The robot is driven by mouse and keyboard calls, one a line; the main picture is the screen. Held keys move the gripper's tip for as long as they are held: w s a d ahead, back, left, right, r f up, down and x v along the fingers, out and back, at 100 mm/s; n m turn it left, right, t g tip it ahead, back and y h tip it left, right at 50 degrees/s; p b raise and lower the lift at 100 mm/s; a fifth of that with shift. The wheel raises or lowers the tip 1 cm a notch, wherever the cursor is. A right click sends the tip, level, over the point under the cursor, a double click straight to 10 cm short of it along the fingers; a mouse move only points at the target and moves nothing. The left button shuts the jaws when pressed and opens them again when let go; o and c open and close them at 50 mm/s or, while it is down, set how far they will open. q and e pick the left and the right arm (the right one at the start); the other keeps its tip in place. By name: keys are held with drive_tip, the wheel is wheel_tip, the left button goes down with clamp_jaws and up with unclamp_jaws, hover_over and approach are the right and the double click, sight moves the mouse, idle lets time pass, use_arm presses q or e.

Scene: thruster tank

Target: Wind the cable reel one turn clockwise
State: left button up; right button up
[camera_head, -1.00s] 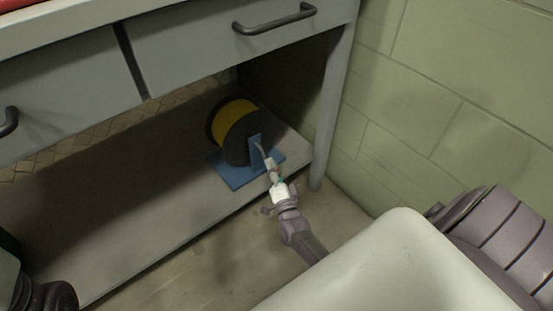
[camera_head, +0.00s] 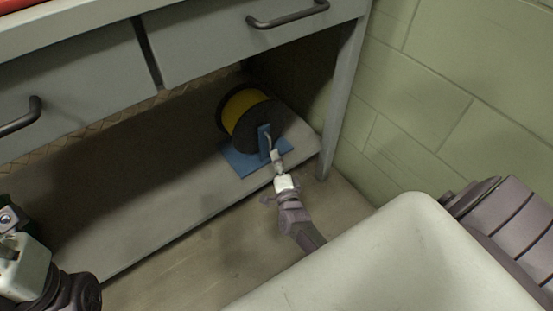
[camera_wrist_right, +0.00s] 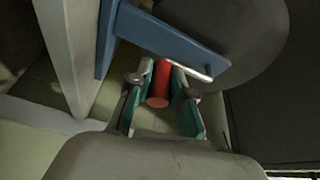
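The cable reel is a dark drum wound with yellow cable (camera_head: 242,104), on a blue stand (camera_head: 247,163) on the lower shelf under the counter. Its pale bent crank rod shows in the right wrist view (camera_wrist_right: 197,74) beside the blue upright, with a red handle (camera_wrist_right: 159,84) at its end. My right gripper (camera_head: 278,161) is at the handle, in front of the stand. In the wrist view its teal-padded fingers lie close along both sides of the handle and look shut on it. My left gripper (camera_head: 8,222) is partly in view at the lower left; its fingers are unclear.
Grey drawers with dark handles (camera_head: 288,14) overhang the shelf. A table leg (camera_head: 343,105) stands just right of the reel, with a green block wall (camera_head: 450,110) beyond. The shelf left of the reel (camera_head: 130,200) is bare.

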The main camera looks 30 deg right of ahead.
drive_tip(key=o, duration=0.4)
drive_tip(key=shift+o, duration=0.2)
drive_tip(key=v, duration=0.7)
drive_tip(key=shift+s, duration=0.3)
drive_tip(key=shift+f, duration=0.15)
